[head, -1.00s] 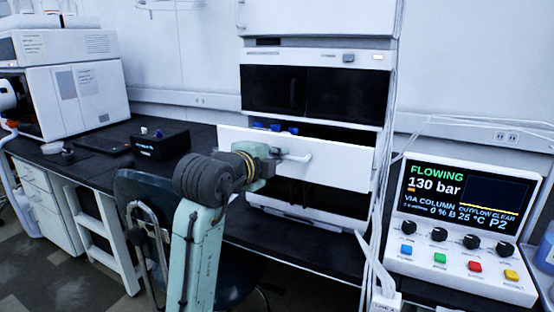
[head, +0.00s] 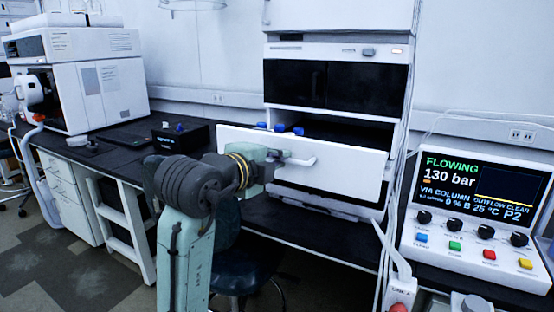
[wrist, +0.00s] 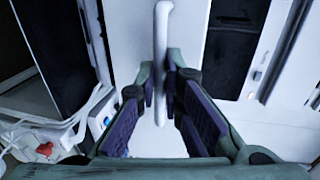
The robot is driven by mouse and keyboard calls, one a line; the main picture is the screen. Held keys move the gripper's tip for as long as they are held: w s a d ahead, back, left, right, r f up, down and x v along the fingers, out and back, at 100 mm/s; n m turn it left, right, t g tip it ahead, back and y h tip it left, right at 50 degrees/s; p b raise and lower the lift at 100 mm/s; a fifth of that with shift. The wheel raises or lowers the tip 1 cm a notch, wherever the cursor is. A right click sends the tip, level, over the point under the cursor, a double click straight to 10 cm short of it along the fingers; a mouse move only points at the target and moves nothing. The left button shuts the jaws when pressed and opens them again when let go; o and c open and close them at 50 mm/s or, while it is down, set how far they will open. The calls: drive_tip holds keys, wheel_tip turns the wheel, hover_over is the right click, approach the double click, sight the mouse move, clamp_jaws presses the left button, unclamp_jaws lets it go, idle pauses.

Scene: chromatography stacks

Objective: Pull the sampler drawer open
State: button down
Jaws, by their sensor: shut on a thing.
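The sampler drawer (head: 345,168) has a white front panel and stands out from the white instrument stack, with several blue-topped items (head: 283,129) showing behind its top edge. Its white bar handle (head: 303,161) is on the panel's front. My gripper (head: 281,157) is at the handle in the head view, partly hidden by my own wrist. In the wrist view, the purple-padded fingers of my gripper (wrist: 163,108) are shut on the drawer handle (wrist: 161,50), which runs between them.
A control panel (head: 478,215) reading "FLOWING 130 bar" stands at the right beside the stack. A black box (head: 182,138) sits on the dark bench at left. A dark stool (head: 245,265) stands below the drawer. Cables hang right of the stack.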

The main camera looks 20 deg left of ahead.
drive_tip(key=c, duration=1.7)
unclamp_jaws()
drive_tip(key=shift+s, duration=0.1)
drive_tip(key=v, duration=1.2)
